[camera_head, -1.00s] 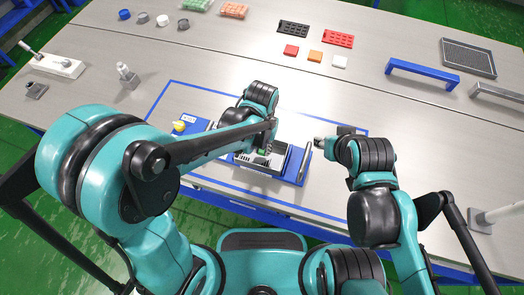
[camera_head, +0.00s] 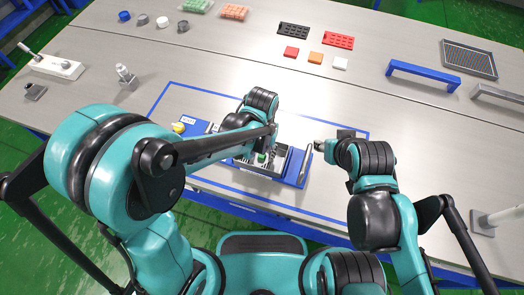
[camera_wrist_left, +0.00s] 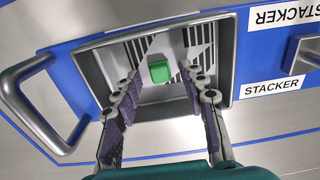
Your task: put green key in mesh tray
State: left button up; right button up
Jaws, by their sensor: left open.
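The green key (camera_wrist_left: 160,71) is a small green block inside a grey metal tray (camera_wrist_left: 231,60) with dark striped markings, set in a blue frame labelled STACKER. My left gripper (camera_wrist_left: 158,84) is open, its two fingers reaching into the tray on either side of the key's near side; I cannot tell whether they touch it. In the head view the green key (camera_head: 262,157) shows small below my left gripper (camera_head: 265,148). The mesh tray (camera_head: 468,59) is a dark grid tray at the back right. My right gripper (camera_head: 322,146) hovers right of the stacker; its jaws are unclear.
A blue bracket (camera_head: 423,74) stands in front of the mesh tray, with a grey bracket (camera_head: 497,95) beside it. Red, orange and white blocks (camera_head: 315,57) lie at the back middle near black and red trays. The table between stacker and blue bracket is largely clear.

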aim_at(262, 155)
pick_arm(q)
notch_tip(262, 155, up, 12)
jog(key=p, duration=0.4)
jog(key=s+a+r+n+t, duration=0.1)
jog(key=s+a+r+t, duration=0.1)
jog(key=a, duration=0.7)
jog(key=s+a+r+n+t, duration=0.2)
jog(key=s+a+r+t, duration=0.1)
jog(key=a, duration=0.6)
jog(key=shift+r+n+t, duration=0.3)
jog(key=shift+r+t, duration=0.3)
jog(key=shift+t, duration=0.5)
jog(key=shift+d, duration=0.1)
jog(key=shift+s+f+b, duration=0.1)
jog(key=shift+f+b, duration=0.65)
